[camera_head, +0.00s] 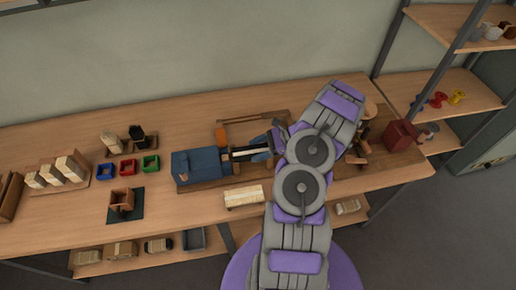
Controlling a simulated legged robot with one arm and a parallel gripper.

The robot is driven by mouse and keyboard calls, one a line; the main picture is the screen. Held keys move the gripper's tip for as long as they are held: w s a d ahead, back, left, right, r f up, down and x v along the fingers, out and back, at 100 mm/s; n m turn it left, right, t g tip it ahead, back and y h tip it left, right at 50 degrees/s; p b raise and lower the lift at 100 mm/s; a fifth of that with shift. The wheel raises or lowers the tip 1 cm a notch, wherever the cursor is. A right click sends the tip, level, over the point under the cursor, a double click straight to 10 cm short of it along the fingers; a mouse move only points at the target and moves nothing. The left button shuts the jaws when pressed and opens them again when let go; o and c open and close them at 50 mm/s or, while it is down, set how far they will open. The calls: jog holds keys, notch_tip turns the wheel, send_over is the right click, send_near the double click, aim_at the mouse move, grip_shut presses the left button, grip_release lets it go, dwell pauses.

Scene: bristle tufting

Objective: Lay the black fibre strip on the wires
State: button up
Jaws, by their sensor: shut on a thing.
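A blue machine (193,168) stands on a wooden base at the middle of the bench. A pale, narrow span (250,153) runs from it toward a smaller blue part beside my arm; single wires are too fine to make out. A black tuft-like piece (137,133) stands on a small brown stand at the left, next to a pale one (110,140). I cannot pick out a separate black fibre strip.
Blue (106,171), red (128,167) and green (151,163) trays sit left of the machine. A pale bristled block (244,196) lies in front of it. A dark red box (400,135) stands at the right end, near a shelf rack (455,88).

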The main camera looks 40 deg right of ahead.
jog(key=shift+f, duration=0.1)
jog(key=o, duration=1.1)
jog(key=p+v, duration=0.2)
jog(key=v, duration=1.5)
jog(key=shift+d+p, duration=0.25)
jog(key=shift+p, duration=0.05)
